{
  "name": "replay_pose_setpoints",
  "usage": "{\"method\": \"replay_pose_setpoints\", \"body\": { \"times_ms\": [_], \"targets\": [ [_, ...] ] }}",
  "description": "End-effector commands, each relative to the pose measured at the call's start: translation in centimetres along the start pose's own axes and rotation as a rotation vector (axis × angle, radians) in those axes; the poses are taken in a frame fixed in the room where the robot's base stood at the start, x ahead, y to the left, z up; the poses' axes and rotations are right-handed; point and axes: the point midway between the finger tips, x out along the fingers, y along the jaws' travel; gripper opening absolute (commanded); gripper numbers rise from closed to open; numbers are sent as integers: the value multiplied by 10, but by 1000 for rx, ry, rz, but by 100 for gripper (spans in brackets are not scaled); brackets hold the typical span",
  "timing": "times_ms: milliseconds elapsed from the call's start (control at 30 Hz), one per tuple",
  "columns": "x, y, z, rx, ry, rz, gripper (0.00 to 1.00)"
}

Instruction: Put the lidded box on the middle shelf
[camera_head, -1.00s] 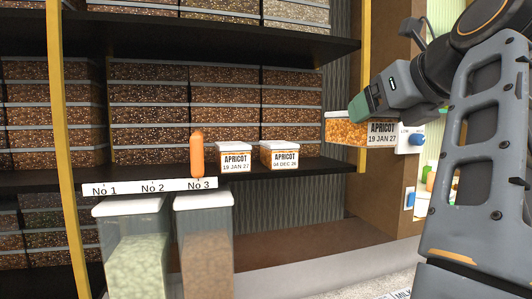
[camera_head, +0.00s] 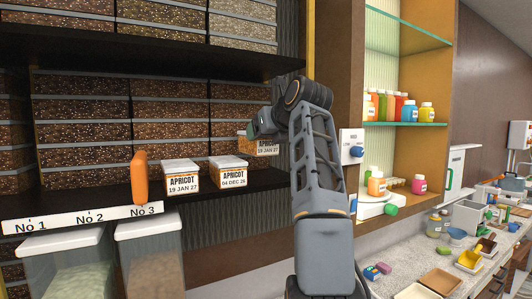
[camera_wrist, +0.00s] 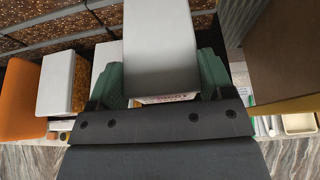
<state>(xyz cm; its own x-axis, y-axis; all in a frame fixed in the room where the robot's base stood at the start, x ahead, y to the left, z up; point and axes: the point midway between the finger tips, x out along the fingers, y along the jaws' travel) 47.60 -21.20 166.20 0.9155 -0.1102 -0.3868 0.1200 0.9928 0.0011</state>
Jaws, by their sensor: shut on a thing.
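The held lidded box (camera_head: 266,147), with an orange body and an APRICOT 19 JAN 27 label, is at the right end of the middle shelf (camera_head: 60,203). Its white lid (camera_wrist: 160,40) fills the top middle of the wrist view. My gripper (camera_head: 262,124) is shut on it, with a green finger on each side in the wrist view. My arm hides its right part, and I cannot tell whether its base touches the shelf. Two similar boxes stand to its left: APRICOT 04 DEC 26 (camera_head: 229,173) and APRICOT 19 JAN 27 (camera_head: 182,177).
An orange upright object (camera_head: 139,178) stands left of the boxes, near the shelf's front edge. Stacked dark trays (camera_head: 170,110) fill the shelf's back. The upper shelf (camera_head: 150,45) hangs above. A yellow post (camera_head: 310,40) and wall switch (camera_head: 352,148) are to the right.

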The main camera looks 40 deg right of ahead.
Motion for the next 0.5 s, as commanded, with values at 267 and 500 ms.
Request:
{"method": "replay_pose_setpoints", "body": {
  "times_ms": [267, 500],
  "targets": [
    [2, 1, -14, 1, -4, -1, 38],
    [7, 0, -26, -1, -4, -2, 38]
  ]
}}
